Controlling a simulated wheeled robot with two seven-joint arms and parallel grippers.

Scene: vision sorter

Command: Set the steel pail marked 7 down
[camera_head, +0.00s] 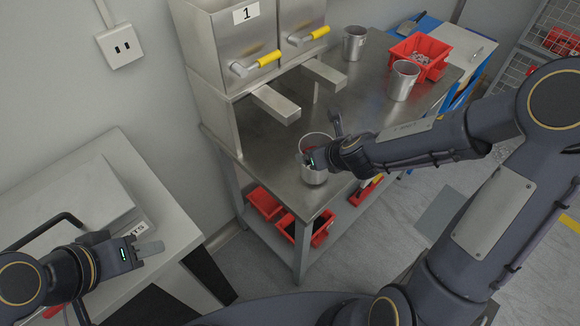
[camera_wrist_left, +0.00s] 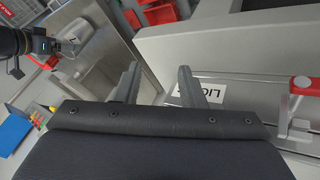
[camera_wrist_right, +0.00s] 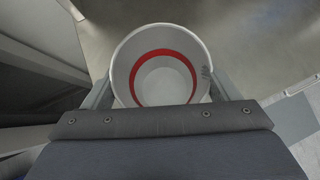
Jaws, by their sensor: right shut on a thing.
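A steel pail (camera_head: 314,177) is at the front edge of the steel bench (camera_head: 262,160). My right gripper (camera_head: 318,157) is shut on it, with a finger on either side. In the right wrist view the pail (camera_wrist_right: 161,64) is seen from above, upright, with a red ring inside and no contents that I can make out. I cannot tell whether its base touches the bench. In the left wrist view the pail (camera_wrist_left: 74,40) shows part of a dark mark on its side. My left gripper (camera_head: 148,250) is empty and its fingers (camera_wrist_left: 158,84) are apart, over the grey cabinet.
Two more steel pails (camera_head: 403,80) (camera_head: 354,43) stand farther back on the bench, beside a red bin (camera_head: 421,56). Steel hoppers (camera_head: 228,40) with yellow handles and chutes overhang the bench's left side. Red bins (camera_head: 264,202) lie on the shelf below. The bench's middle is clear.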

